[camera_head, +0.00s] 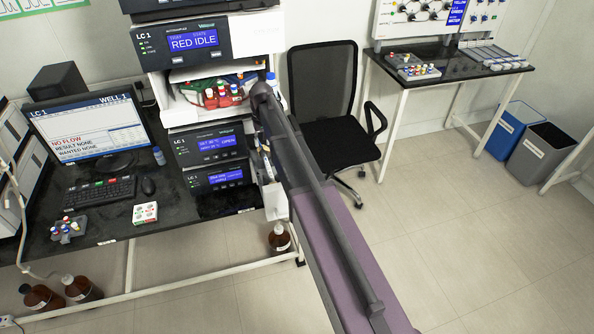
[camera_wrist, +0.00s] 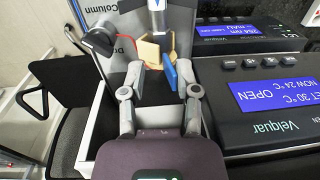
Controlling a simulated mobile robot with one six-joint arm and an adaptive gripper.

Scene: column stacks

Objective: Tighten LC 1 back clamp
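My gripper (camera_wrist: 160,78) is open, its two grey fingers spread apart in the wrist view. A tan block-like piece (camera_wrist: 154,50) and a small blue tab (camera_wrist: 170,76) show at and just beyond the fingertips. The blue tab is close beside the right fingertip; I cannot tell whether they touch. A silver cylinder end (camera_wrist: 157,5) shows above the tan piece. These parts are at the side of the LC 1 stack, and I cannot tell for sure which one is the back clamp. In the head view, my arm hides the gripper and this area.
The LC 1 module (camera_wrist: 266,97), its display reading OPEN, stands close on the right in the wrist view. A black chair (camera_head: 330,100) stands behind my arm. The monitor (camera_head: 90,125) reads NO FLOW, RESULT NONE. Brown bottles (camera_head: 82,289) stand under the bench.

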